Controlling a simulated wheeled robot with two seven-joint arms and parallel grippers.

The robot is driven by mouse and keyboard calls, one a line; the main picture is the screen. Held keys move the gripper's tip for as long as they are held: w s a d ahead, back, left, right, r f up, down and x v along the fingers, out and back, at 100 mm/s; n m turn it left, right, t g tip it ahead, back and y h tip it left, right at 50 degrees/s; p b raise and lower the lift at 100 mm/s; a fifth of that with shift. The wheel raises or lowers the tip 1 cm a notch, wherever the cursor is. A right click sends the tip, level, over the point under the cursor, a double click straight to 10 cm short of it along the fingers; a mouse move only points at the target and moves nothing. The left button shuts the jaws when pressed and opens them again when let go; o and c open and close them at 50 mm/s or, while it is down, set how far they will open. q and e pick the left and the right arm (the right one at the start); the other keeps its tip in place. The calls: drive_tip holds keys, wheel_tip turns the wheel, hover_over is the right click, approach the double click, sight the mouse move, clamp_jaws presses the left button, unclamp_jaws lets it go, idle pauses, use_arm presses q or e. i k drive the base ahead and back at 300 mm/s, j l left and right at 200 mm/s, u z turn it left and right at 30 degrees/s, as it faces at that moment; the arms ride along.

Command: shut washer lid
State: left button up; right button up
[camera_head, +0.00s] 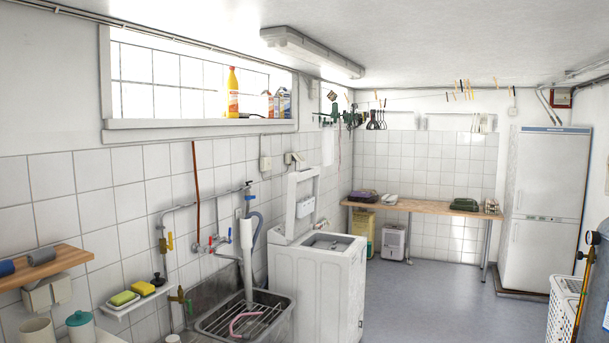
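The white top-loading washer (323,290) stands in the middle of the view, against the tiled left wall and just beyond the sink. Its lid (303,201) is open and stands upright at the back, by the wall. The opening in the top (331,243) is uncovered, and I cannot see what is inside. Neither my left nor my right gripper shows in this view.
A metal sink (245,315) with a rack and a pink hose is in front of the washer. A wooden bench (415,206) and a tall white fridge (546,210) stand at the back. A white basket (562,312) is at right. The grey floor (440,305) between is clear.

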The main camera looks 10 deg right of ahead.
sight(303, 188)
drive_tip(key=i+l+z, duration=0.1)
drive_tip(key=i+z, duration=0.35)
drive_tip(key=i, duration=0.25)
drive_tip(key=i+j, duration=0.1)
drive_tip(key=i, duration=3.75)
drive_tip(key=l+z, duration=0.05)
drive_tip(key=l, duration=0.05)
